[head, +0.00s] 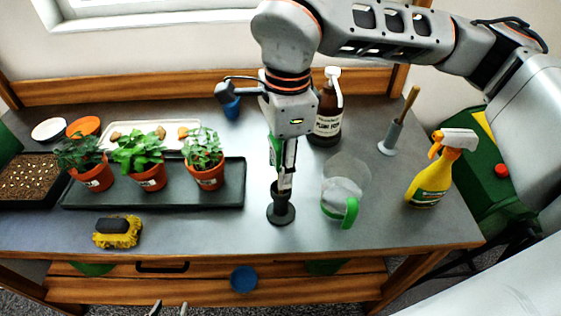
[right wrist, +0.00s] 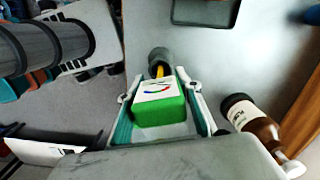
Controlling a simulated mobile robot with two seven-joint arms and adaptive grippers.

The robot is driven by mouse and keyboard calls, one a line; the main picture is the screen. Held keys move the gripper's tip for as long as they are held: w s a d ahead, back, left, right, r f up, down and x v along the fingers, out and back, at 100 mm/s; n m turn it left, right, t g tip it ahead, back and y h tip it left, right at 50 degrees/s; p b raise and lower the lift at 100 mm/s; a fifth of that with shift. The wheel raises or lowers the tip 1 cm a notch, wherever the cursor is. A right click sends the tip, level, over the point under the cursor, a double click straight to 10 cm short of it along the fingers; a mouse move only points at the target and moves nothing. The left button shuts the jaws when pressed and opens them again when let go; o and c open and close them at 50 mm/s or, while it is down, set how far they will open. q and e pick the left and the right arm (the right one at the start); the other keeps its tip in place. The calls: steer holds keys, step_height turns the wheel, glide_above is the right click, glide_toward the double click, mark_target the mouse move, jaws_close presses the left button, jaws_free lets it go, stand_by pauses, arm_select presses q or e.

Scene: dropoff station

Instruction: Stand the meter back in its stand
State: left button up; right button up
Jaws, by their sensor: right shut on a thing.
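The meter, a green block with a white dial face (right wrist: 158,92) and a yellow probe, is held between the fingers of my right gripper (right wrist: 162,112). In the head view my right gripper (head: 284,165) points down over the stand (head: 281,214), a dark cup on a round base. The meter is upright above it, mostly hidden by the fingers. In the right wrist view the yellow probe reaches the mouth of the stand (right wrist: 158,56); I cannot tell how deep it is. My left gripper (head: 169,309) shows only as two separated fingertips at the bottom edge.
A green-handled clear jug (head: 345,190) is right of the stand. A brown pump bottle (head: 327,115) is behind, and a yellow spray bottle (head: 430,180) is far right. The front centre is clear.

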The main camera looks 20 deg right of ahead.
mark_target(280, 193)
arm_select(q)
steer(key=shift+f, duration=0.3)
arm_select(e)
steer(key=shift+f, duration=0.3)
arm_select(q)
steer(key=shift+s+f+b, duration=0.15)
steer(key=shift+f+b, duration=0.1)
steer(key=shift+b, duration=0.1)
arm_select(e)
steer(key=shift+f, duration=0.25)
arm_select(q)
steer(key=shift+s+f+b, duration=0.15)
steer(key=shift+f+b, duration=0.25)
steer(key=shift+f, duration=0.1)
steer(key=shift+s+f+b, duration=0.15)
steer(key=shift+f+b, duration=0.2)
steer(key=shift+f, duration=0.15)
arm_select(e)
steer(key=shift+f, duration=1.3)
arm_select(q)
steer(key=shift+s+f, duration=0.1)
steer(key=shift+f, duration=0.2)
arm_select(e)
steer(key=shift+f, duration=0.35)
arm_select(q)
steer(key=shift+s+f+b, duration=0.1)
steer(key=shift+f+b, duration=0.15)
steer(key=shift+b, duration=0.1)
arm_select(e)
steer(key=shift+f, duration=0.3)
